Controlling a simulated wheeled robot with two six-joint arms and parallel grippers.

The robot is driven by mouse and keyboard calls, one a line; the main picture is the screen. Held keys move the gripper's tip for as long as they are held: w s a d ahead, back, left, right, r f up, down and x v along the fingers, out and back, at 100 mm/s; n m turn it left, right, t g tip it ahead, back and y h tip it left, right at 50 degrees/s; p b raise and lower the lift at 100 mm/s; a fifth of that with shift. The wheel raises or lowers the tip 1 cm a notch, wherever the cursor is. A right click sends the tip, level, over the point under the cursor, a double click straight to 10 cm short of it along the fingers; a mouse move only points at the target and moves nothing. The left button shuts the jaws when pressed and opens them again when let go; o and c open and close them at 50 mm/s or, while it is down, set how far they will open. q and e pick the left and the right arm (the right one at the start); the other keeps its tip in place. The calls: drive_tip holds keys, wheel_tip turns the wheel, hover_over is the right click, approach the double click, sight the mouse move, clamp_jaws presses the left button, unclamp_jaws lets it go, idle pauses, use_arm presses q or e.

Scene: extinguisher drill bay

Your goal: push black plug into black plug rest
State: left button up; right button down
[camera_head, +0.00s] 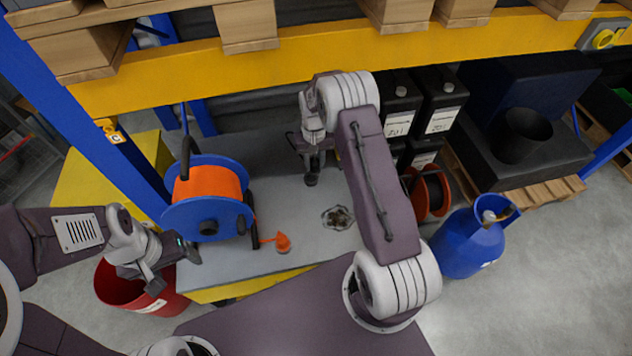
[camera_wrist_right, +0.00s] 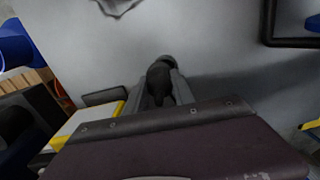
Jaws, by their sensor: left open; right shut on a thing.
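My right gripper (camera_head: 312,160) points down over the grey bench top (camera_head: 285,190). In the right wrist view its fingers (camera_wrist_right: 163,92) are shut on the black plug (camera_wrist_right: 158,80), a small dark body. A dark grey rounded piece (camera_wrist_right: 168,61) shows at the plug's far end, against the bench; I cannot tell whether it is the plug's tip or the black plug rest. In the head view a dark piece (camera_head: 312,179) shows under the right gripper. My left gripper (camera_head: 174,270) is open and empty at the bench's left front corner, above a red bucket (camera_head: 112,285).
A blue reel with orange cable (camera_head: 208,187) stands on the bench's left, its orange plug (camera_head: 283,243) lying nearby. Labelled black containers (camera_head: 440,97) stand behind; a blue cylinder (camera_head: 468,243) stands right. A yellow shelf beam (camera_head: 330,55) crosses above.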

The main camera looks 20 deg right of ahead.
drive_tip(key=shift+w+a+r, duration=0.15)
drive_tip(key=shift+w+r, duration=0.05)
drive_tip(key=shift+w, duration=0.25)
drive_tip(key=shift+w+a, duration=0.3)
drive_tip(key=shift+a, duration=0.15)
drive_tip(key=shift+s+d+f+b, duration=0.1)
drive_tip(key=shift+s+f+b, duration=0.05)
drive_tip(key=shift+f+b, duration=0.2)
wheel_tip(320, 180, down, 4)
drive_tip(key=b, duration=0.2)
drive_tip(key=shift+r+b, duration=0.2)
drive_tip(key=shift+b, duration=0.2)
use_arm(q)
drive_tip(key=f, duration=0.3)
drive_tip(key=shift+w+a+f, duration=0.1)
drive_tip(key=shift+a+f, duration=0.25)
drive_tip(key=shift+a, duration=0.05)
use_arm(e)
drive_tip(key=shift+d, duration=0.1)
use_arm(q)
drive_tip(key=shift+f+b, duration=0.5)
drive_tip(key=shift+f, duration=0.05)
use_arm(e)
drive_tip(key=shift+f, duration=0.8)
drive_tip(key=c, duration=1)
unclamp_jaws()
